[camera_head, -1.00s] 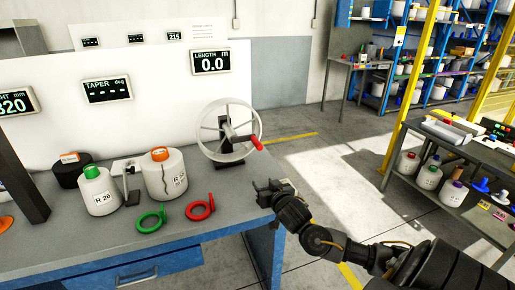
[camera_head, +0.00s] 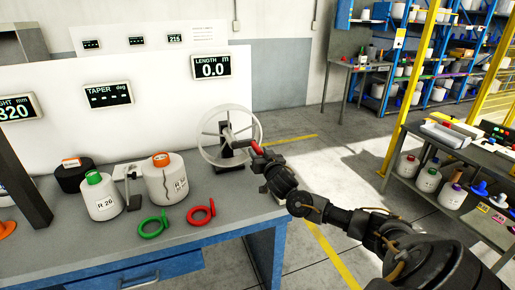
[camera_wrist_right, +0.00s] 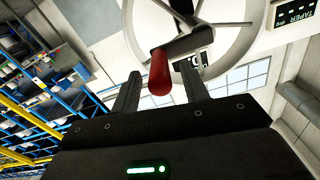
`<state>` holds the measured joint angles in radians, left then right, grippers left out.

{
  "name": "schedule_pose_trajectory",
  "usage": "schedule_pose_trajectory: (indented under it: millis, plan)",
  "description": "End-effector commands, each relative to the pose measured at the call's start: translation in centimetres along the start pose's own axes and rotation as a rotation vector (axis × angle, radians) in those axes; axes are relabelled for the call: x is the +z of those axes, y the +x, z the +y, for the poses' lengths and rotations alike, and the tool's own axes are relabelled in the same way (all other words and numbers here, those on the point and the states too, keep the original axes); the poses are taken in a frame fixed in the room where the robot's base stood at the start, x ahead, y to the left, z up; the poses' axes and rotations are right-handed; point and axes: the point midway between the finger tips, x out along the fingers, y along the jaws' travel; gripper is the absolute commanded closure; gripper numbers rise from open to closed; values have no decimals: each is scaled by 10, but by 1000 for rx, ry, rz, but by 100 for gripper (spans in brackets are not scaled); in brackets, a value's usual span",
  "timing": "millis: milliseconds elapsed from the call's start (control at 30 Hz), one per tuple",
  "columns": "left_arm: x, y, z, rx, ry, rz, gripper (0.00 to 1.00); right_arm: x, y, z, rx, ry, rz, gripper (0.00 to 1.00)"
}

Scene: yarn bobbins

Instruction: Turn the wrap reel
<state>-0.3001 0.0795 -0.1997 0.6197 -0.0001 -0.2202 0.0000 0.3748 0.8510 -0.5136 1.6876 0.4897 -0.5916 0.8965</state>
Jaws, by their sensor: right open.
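The wrap reel (camera_head: 216,119) is a white spoked wheel on a dark stand at the right end of the bench. Its red crank handle (camera_head: 256,147) sticks out to the right. The handle also shows in the right wrist view (camera_wrist_right: 160,75), between the two fingers. My right gripper (camera_head: 258,160) is at the handle, partly hiding it in the head view. In the right wrist view its fingers (camera_wrist_right: 160,92) are open, one on each side of the handle, with gaps visible. My left gripper is not in view.
White bobbins (camera_head: 166,180) stand left of the reel. A dark shelf table (camera_head: 452,146) is at the right, with open floor between.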

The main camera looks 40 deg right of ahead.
Motion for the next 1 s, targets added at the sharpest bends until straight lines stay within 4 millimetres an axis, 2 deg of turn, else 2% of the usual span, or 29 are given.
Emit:
schedule_pose_trajectory:
  millis: [200, 500, 833, 867, 1000]
  plan:
    - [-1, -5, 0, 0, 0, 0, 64, 0, 18, -1, -1, 0, -1, 55]
    - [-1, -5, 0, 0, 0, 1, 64, 1, 20, -1, -2, 0, -1, 55]
    - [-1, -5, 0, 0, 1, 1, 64, 1, 20, 0, -1, 0, -1, 97]
    - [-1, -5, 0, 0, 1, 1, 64, 1, 20, 0, -1, 0, -1, 100]
    - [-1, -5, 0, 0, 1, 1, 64, 1, 20, 0, -1, -1, -1, 100]
